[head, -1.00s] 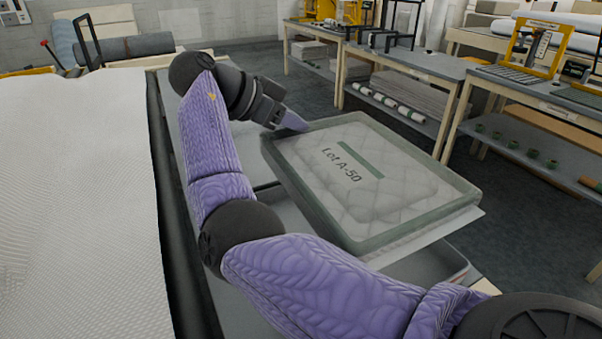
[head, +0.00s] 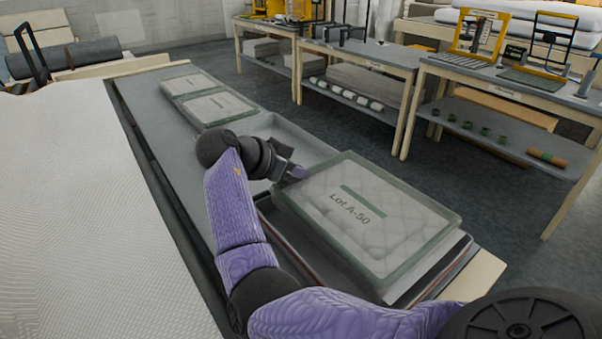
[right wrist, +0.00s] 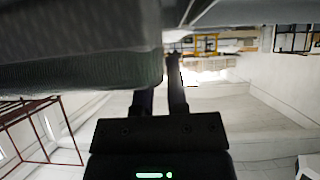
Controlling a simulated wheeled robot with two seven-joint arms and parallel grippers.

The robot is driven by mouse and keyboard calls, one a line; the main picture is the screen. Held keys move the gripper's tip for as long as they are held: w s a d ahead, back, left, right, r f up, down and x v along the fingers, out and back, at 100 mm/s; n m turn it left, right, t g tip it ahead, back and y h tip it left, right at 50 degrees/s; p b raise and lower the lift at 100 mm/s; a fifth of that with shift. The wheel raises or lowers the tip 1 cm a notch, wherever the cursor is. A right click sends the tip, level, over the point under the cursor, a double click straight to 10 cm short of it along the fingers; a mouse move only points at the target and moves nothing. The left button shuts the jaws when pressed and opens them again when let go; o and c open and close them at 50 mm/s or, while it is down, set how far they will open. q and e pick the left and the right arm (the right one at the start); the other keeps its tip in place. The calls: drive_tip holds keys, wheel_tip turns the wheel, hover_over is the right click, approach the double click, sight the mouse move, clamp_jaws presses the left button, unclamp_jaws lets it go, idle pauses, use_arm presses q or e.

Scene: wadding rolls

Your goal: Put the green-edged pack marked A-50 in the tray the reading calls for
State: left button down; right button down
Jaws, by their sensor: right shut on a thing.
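The green-edged pack (head: 375,215) reads "Lot A-50" and lies roughly flat in the head view. My right gripper (head: 297,173) is shut on its far left edge. The pack also fills the upper left of the right wrist view (right wrist: 80,75), by the gripper's fingers (right wrist: 160,85). A tray with a reddish rim line (head: 305,252) lies under the pack and is mostly hidden by it. A pale, empty-looking tray (head: 300,140) is just beyond, partly behind my right wrist. Any tray markings or reading cannot be made out. My left gripper is out of view.
Two other green-edged packs (head: 192,83) (head: 218,106) lie farther along the grey bench (head: 150,110). White wadding (head: 75,200) covers the left side. Tables with yellow-framed devices (head: 480,38) stand across the open dark floor (head: 285,105).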

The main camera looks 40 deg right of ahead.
drive_tip(key=shift+f, duration=0.55)
drive_tip(key=shift+r, duration=0.1)
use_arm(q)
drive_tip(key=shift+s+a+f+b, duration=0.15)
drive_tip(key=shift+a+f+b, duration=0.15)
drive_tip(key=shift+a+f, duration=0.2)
use_arm(e)
drive_tip(key=shift+f, duration=0.6)
drive_tip(key=c, duration=0.7)
unclamp_jaws()
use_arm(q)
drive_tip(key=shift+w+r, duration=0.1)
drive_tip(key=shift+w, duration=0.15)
use_arm(e)
drive_tip(key=shift+o, duration=0.2)
drive_tip(key=shift+r, duration=0.1)
